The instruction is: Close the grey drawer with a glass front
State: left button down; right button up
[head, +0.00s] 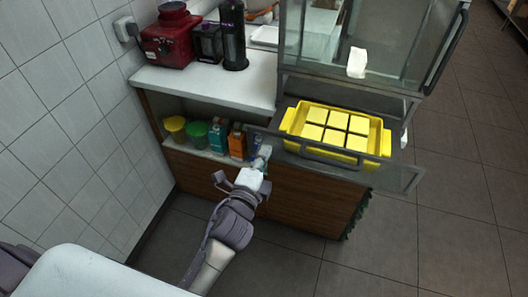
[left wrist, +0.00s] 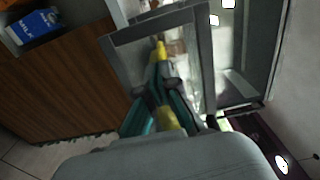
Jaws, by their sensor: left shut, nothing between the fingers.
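The grey drawer (head: 405,178) is pulled out below the glass cabinet. It holds a yellow tray (head: 386,143) with several pale yellow blocks (head: 330,123). The drawer's framed glass front also shows in the left wrist view (left wrist: 112,42). My left gripper (head: 263,155) is shut and empty at the left end of the drawer front, close to it. In the left wrist view its fingers (left wrist: 161,62) overlap the glass front; I cannot tell whether they touch it. My right gripper is not in view.
Yellow and green tubs (head: 196,133) and several cartons (head: 237,143) stand on the open shelf left of the drawer. A red appliance (head: 170,38) and a black one (head: 233,40) stand on the white counter above. The floor (head: 440,240) at right is clear.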

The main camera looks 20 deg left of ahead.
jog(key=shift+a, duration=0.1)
pick_arm(q)
jog(key=w, duration=1)
jog(key=shift+w+d+r, duration=0.1)
jog(key=shift+w+d, duration=0.05)
jog(key=shift+w, duration=0.05)
jog(key=b, duration=0.4)
send_near(290, 95)
jog(key=w+r, duration=0.1)
jog(key=w, duration=0.1)
jog(key=w+d+r, duration=0.1)
jog(key=w+r, duration=0.1)
jog(key=shift+w+d, duration=0.15)
jog(key=shift+w+r, duration=0.1)
jog(key=shift+w, duration=0.15)
jog(key=shift+r+b, duration=0.3)
jog(key=shift+r, duration=0.1)
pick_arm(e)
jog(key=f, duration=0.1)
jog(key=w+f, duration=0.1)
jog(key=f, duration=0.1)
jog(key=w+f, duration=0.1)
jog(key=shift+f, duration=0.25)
